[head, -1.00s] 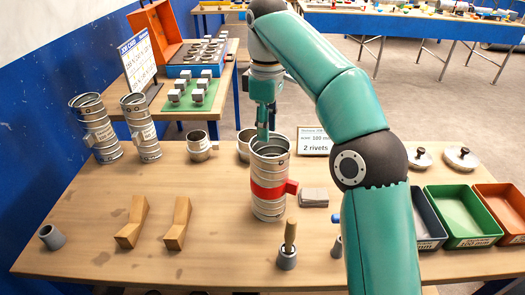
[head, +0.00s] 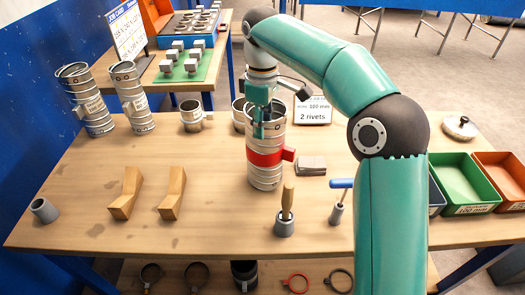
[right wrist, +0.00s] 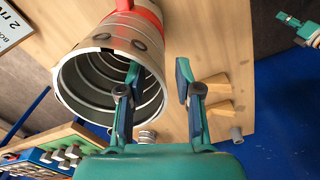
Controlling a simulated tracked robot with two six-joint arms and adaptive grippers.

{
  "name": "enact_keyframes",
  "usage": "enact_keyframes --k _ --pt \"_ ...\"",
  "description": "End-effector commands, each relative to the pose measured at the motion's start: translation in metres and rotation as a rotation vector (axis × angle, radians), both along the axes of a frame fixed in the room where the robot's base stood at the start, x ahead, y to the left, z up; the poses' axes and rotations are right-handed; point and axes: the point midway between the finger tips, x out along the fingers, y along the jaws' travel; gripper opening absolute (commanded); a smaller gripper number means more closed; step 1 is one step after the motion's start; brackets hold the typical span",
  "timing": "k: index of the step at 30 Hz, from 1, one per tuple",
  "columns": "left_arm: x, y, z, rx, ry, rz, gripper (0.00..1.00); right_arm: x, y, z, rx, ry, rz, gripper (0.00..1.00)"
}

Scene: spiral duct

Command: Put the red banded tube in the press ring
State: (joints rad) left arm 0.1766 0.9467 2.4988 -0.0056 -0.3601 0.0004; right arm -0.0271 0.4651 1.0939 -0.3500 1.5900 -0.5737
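The red banded tube (head: 265,172) stands upright on the bench, a ribbed grey metal cylinder with a red band and a red tab on its right side. In the right wrist view its open mouth (right wrist: 84,92) faces the camera. My right gripper (head: 262,130) is at the tube's rim. In the right wrist view the right gripper (right wrist: 158,70) is open, one finger inside the mouth, the other outside, with a gap to the wall. My left gripper (right wrist: 284,16) shows small at the top right of that view, its opening unclear. I cannot identify the press ring.
Two grey ribbed tubes (head: 87,100) stand at the left, and short collars (head: 192,116) behind. Wooden blocks (head: 126,194), a wooden-handled tool (head: 287,208) and a blue-handled tool (head: 339,200) are in front. Bins (head: 464,183) stand right. Rings (head: 295,283) lie on a lower shelf.

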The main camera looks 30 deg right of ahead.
Motion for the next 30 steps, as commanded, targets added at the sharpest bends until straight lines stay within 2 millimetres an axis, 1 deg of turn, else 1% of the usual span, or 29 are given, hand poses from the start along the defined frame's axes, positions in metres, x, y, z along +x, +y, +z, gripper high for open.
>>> enact_keyframes --k 6,9,13,19,25,30 --pt "0.000 0.000 0.001 0.000 0.000 0.000 0.40 0.004 0.007 -0.029 0.000 0.005 0.001 0.34" --pt "0.000 0.000 -0.001 0.000 0.000 0.000 0.40 0.004 0.006 -0.041 0.000 0.004 0.001 0.34" --pt "0.000 0.000 -0.001 0.000 0.000 0.000 0.40 0.004 0.006 -0.048 0.000 0.001 0.000 0.34" --pt "0.000 0.000 -0.001 0.000 0.000 0.000 0.40 0.004 0.006 -0.048 0.001 0.001 0.000 0.34" --pt "0.000 0.000 -0.001 0.000 0.000 0.000 0.40 0.004 0.006 -0.048 0.001 0.001 0.000 0.01" --pt "0.000 0.000 -0.001 0.000 0.000 0.000 0.40 0.004 0.006 -0.048 0.001 0.001 0.000 0.00"
